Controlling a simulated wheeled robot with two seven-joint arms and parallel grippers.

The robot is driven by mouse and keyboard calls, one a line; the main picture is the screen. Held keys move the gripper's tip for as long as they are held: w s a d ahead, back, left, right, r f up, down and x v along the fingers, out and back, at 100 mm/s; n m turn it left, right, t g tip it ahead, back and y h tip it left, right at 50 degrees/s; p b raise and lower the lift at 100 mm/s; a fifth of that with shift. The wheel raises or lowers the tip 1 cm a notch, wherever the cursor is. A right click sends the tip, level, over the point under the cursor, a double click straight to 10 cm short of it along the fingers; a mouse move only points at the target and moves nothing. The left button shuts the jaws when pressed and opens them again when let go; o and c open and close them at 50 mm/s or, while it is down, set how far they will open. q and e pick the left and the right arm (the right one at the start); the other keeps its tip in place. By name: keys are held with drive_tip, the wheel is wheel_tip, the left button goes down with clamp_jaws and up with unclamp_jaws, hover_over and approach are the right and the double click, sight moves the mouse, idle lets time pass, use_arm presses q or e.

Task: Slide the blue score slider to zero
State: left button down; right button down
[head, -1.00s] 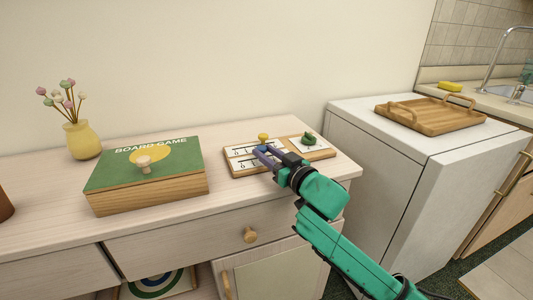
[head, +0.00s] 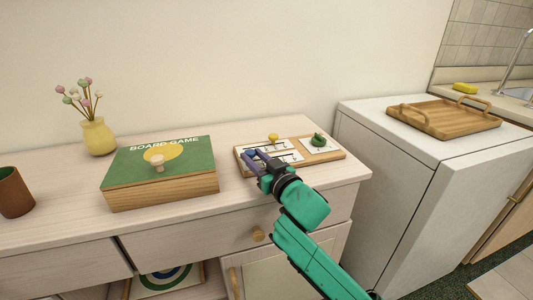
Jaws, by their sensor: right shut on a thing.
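The wooden score board (head: 333,155) lies on the pale dresser top, with white scale strips on its left part. A yellow knob (head: 273,138) stands on the rear strip. My right gripper (head: 255,155) is over the left end of the front strip, shut on the blue score slider; its fingers hide the slider. A dark green piece (head: 318,140) sits on a white square at the board's right. My left gripper is not in view.
A green board game box (head: 125,172) with a round knob stands left of the board. A yellow vase (head: 98,137) and a brown cup (head: 14,193) are further left. A wooden tray (head: 440,120) lies on the white cabinet at right.

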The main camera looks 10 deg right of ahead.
drive_tip(key=shift+a, duration=0.15)
drive_tip(key=c, duration=0.9)
unclamp_jaws()
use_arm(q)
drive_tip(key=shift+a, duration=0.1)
use_arm(e)
drive_tip(key=o, duration=0.4)
drive_tip(key=shift+a, duration=0.15)
drive_tip(key=shift+s, duration=0.15)
drive_tip(key=shift+s+d+f, duration=0.1)
drive_tip(key=shift+s+d, duration=0.15)
drive_tip(key=shift+s, duration=0.1)
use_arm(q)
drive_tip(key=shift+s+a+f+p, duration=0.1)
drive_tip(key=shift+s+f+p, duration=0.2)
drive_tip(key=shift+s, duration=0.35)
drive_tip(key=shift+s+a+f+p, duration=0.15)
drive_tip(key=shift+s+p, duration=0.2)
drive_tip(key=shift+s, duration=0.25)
use_arm(e)
drive_tip(key=v, duration=1.3)
drive_tip(key=shift+s, duration=0.25)
drive_tip(key=shift+d, duration=0.15)
